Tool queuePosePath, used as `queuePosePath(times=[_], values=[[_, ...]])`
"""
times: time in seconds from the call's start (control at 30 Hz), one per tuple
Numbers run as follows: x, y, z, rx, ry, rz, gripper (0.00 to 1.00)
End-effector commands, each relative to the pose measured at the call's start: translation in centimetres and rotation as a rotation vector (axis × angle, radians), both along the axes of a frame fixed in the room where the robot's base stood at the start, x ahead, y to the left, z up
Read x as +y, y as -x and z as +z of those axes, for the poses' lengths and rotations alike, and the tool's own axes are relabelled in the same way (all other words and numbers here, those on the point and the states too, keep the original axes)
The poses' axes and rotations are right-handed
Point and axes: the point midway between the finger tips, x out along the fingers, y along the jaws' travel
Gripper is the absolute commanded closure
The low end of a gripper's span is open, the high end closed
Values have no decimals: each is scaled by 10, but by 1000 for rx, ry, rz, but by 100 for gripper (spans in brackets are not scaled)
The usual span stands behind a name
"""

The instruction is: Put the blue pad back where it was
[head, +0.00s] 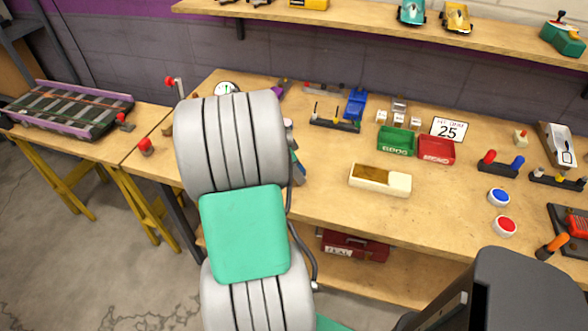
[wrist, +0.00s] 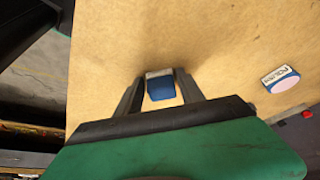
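The blue pad (wrist: 161,90) shows in the wrist view as a small blue block with a pale edge along its far side. It sits between the two fingers of my gripper (wrist: 161,80), which close in on both its sides and seem to grip it. The bench top lies behind it; I cannot tell whether the pad touches the wood. In the head view my arm covers most of the gripper and the pad cannot be made out there.
A white labelled block with a pink face (wrist: 281,79) lies to the right in the wrist view. On the bench (head: 320,205) are a cream tray (head: 398,184), a green bin (head: 396,142), a red bin (head: 436,149) and buttons. Bare wood lies around the cream tray.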

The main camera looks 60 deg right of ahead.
Motion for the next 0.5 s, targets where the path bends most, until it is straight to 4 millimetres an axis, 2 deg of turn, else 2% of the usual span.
queuePosePath(times=[0.03, 0.13, 0.37, 0.5], values=[[0, 0, 0, 0, 0, 0, 50], [0, 0, 0, 0, 0, 0, 42], [0, 0, 1, 0, 0, 0, 41], [2, -3, 11, -1, 2, 2, 41]])
